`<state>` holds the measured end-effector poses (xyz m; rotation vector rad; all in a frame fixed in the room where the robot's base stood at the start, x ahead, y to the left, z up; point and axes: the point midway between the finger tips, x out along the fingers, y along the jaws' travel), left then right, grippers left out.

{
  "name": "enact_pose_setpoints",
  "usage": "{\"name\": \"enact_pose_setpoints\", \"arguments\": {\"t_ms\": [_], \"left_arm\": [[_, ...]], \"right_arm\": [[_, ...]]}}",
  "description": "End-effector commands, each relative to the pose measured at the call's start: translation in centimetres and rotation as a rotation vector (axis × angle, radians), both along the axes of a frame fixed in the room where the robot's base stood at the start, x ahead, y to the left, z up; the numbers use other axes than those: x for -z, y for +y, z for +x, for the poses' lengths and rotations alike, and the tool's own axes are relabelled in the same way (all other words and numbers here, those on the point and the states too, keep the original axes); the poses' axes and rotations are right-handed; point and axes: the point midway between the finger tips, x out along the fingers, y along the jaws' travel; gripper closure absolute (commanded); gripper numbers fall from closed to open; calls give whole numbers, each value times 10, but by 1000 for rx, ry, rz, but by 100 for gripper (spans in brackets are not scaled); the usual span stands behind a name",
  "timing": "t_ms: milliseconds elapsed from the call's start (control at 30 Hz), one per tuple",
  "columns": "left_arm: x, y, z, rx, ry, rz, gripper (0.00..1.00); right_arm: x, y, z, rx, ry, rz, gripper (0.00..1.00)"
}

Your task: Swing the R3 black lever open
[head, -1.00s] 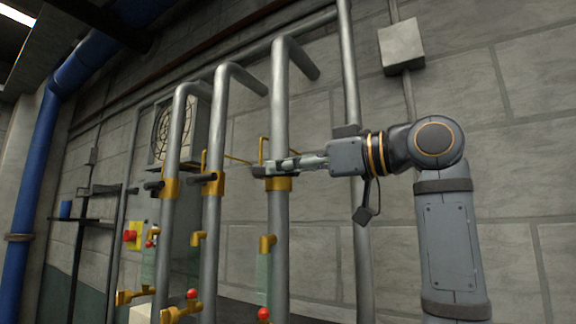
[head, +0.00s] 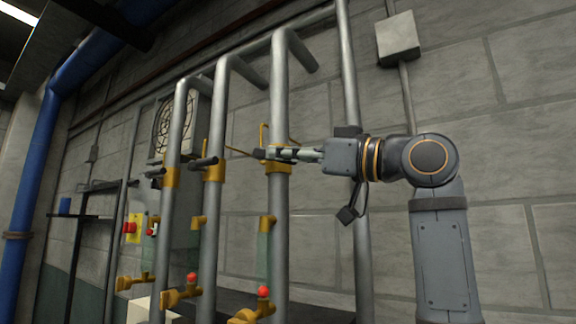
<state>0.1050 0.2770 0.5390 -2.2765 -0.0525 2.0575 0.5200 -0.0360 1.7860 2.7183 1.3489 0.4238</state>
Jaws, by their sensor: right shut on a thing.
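Three grey vertical pipes carry brass valve collars. The rightmost pipe's brass collar (head: 278,168) is at my right gripper (head: 268,154). My right gripper comes in from the right, its slim fingers reaching across the front of this pipe. It is shut at the black lever of this valve, R3 by its place in the row; the fingers hide most of the lever, so its angle is hard to tell. The other two black levers, on the middle pipe (head: 203,162) and the left pipe (head: 155,172), stick out toward the left. My left gripper is not in view.
Lower brass valves with red knobs (head: 263,292) stand below on the pipes. A fan unit (head: 180,125) hangs on the wall behind. A grey box (head: 398,40) is at the upper right.

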Motion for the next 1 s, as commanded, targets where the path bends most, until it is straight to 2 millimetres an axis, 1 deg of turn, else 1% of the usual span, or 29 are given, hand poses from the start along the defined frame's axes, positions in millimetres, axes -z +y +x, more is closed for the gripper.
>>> {"name": "enact_pose_setpoints", "arguments": {"t_ms": [33, 100, 300, 400, 700, 1000], "left_arm": [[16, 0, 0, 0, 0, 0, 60], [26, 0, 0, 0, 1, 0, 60], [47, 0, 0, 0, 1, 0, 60], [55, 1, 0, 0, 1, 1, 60], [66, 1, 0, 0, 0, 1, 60], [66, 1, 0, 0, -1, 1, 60]], "right_arm": [[11, 1, 0, 0, -25, 32, 100], [13, 2, 1, -1, -56, 76, 100], [19, 5, 2, 0, -139, 189, 100], [21, 6, 3, -1, -171, 235, 100], [22, 8, 5, 0, -233, 319, 100], [20, 8, 5, 2, -248, 334, 100]]}}
